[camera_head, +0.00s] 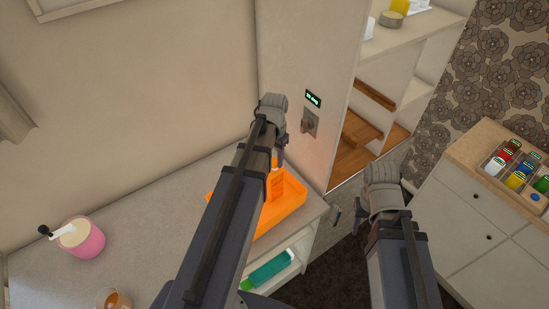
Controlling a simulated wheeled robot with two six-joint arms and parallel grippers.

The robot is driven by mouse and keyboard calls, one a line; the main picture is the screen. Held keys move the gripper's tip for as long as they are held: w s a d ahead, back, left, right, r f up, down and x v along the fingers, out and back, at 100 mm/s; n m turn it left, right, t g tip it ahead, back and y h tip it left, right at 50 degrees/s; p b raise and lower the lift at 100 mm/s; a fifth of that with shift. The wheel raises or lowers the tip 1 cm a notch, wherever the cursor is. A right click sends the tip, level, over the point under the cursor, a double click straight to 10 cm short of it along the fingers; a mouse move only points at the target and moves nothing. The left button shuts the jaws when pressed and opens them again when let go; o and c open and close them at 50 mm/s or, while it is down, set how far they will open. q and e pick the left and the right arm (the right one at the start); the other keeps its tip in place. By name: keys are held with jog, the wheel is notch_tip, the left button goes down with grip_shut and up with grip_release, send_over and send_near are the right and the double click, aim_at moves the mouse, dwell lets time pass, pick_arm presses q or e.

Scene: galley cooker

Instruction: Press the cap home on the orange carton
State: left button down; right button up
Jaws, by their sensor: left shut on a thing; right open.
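The orange carton (276,187) stands upright in an orange tray (290,207) near the right end of the counter. My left gripper (281,157) reaches over from the left, with its fingers pointing down at the top of the carton. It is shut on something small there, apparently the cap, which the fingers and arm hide. I cannot tell whether the cap touches the carton or how it is seated. My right gripper (346,214) is open and empty, off the right end of the counter, apart from the carton.
A pink mug (82,238) and a glass with an amber drink (113,300) stand on the counter (150,215) at left. A teal bottle (268,270) lies on a shelf below. A right-hand cabinet (480,215) carries a rack of coloured jars (518,165). The mid-left counter is clear.

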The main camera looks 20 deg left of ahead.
dwell(0.4)
pick_arm(q)
jog(key=shift+c, duration=2)
grip_release()
jog(key=shift+o, duration=0.4)
jog(key=o, duration=0.3)
jog(key=shift+r+p, duration=3.55)
